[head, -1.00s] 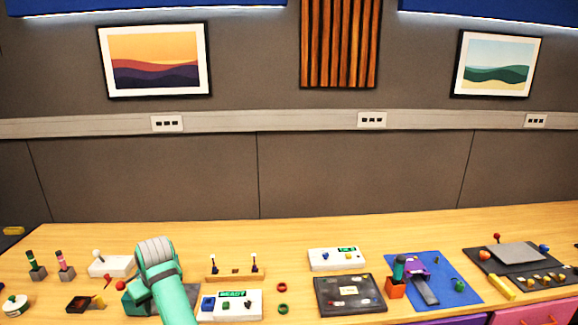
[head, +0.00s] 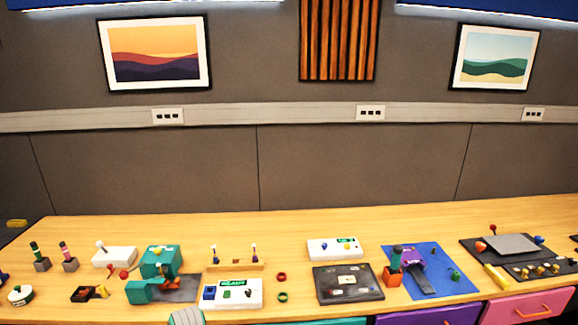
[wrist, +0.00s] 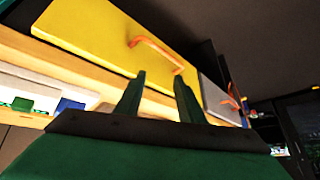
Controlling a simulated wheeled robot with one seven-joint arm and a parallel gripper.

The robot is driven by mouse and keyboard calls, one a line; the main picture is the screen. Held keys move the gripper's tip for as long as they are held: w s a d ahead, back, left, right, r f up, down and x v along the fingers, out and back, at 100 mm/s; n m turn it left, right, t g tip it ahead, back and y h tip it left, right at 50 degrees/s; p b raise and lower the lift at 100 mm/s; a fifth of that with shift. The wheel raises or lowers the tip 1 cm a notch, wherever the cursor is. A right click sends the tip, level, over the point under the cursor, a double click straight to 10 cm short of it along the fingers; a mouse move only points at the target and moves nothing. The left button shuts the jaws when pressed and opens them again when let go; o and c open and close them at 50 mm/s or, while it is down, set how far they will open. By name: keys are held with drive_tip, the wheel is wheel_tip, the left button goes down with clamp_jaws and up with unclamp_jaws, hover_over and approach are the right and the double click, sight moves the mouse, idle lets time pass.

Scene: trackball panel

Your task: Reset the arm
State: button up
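My gripper (wrist: 160,80) shows in the wrist view with its two dark green fingers apart and nothing between them. Behind the fingers is a yellow drawer front (wrist: 110,35) with an orange handle; I see no contact with it. A white panel (head: 252,301) with a green display, a blue block and small controls lies on the table, just above that arm part. A second white panel (head: 318,253) stands farther back.
The wooden table (head: 300,230) holds a teal machine (head: 155,266), a dark board (head: 340,293), a blue mat (head: 455,290) and a black panel with a grey plate (head: 510,243). Drawers line the front, including a purple one (head: 400,319). The table's back strip is clear.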

drive_tip(key=s+d+f+m+t, duration=0.4)
drive_tip(key=s+d+f+m, duration=0.1)
drive_tip(key=s+d+f, duration=0.95)
drive_tip(key=s+d+r+m+t+h, duration=0.1)
drive_tip(key=s+d+t, duration=0.1)
drive_tip(key=s+d, duration=0.4)
drive_tip(key=s+d+r+m+t+h, duration=0.1)
drive_tip(key=s+d, duration=0.3)
drive_tip(key=s, duration=0.4)
drive_tip(key=s+d+r+t+h, duration=0.1)
drive_tip(key=s+d+r+t, duration=0.1)
drive_tip(key=s+d+r, duration=0.3)
drive_tip(key=s+d+r+m+t+h, duration=0.1)
drive_tip(key=s+d+r, duration=0.4)
drive_tip(key=s+r, duration=0.7)
drive_tip(key=shift+s+r+t+h, duration=0.3)
drive_tip(key=shift+s+t+h, duration=0.15)
drive_tip(key=shift+s, duration=0.35)
